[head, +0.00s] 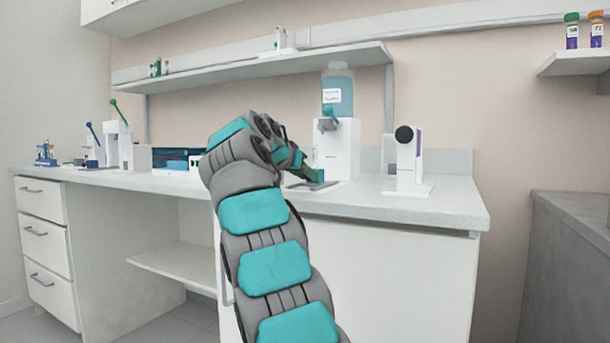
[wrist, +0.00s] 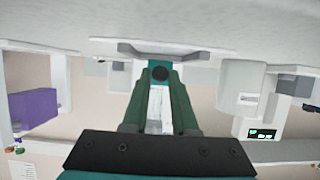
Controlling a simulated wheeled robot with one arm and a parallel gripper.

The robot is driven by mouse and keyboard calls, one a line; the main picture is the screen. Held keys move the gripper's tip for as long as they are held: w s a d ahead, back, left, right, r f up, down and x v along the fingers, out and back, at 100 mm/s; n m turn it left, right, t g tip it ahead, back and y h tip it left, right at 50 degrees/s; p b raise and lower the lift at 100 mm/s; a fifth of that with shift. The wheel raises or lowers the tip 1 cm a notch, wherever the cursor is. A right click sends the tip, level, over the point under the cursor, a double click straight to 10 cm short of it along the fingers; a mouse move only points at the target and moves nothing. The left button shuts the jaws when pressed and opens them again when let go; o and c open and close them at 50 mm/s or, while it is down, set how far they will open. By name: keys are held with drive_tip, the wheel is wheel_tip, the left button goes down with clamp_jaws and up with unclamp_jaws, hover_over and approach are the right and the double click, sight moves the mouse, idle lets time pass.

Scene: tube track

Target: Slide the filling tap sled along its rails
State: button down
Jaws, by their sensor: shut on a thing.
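A flat grey sled (head: 318,186) lies low at the foot of the stand. My gripper (head: 309,175) reaches down to it from the left. In the wrist view, my gripper (wrist: 160,82) is shut, its green fingers closing on a small teal part with a dark round spot. A grey plate (wrist: 135,49) lies just past the fingertips. The rails and the exact grip are too small to make out.
A white device with a black round head (head: 405,160) stands to the right on the counter (head: 440,200); its purple side (wrist: 34,110) shows in the wrist view. A shelf (head: 250,68) runs above. Open counter lies between the stand and the device.

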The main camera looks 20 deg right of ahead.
idle(0.3)
drive_tip(key=shift+w+d+r+p, duration=0.15)
drive_tip(key=shift+w+d+p, duration=1.3)
drive_tip(key=shift+d, duration=0.35)
drive_tip(key=c, duration=0.7)
unclamp_jaws()
drive_tip(key=b+v, duration=0.1)
drive_tip(key=v, duration=0.6)
drive_tip(key=shift+s+a, duration=0.2)
drive_tip(key=shift+a, duration=0.05)
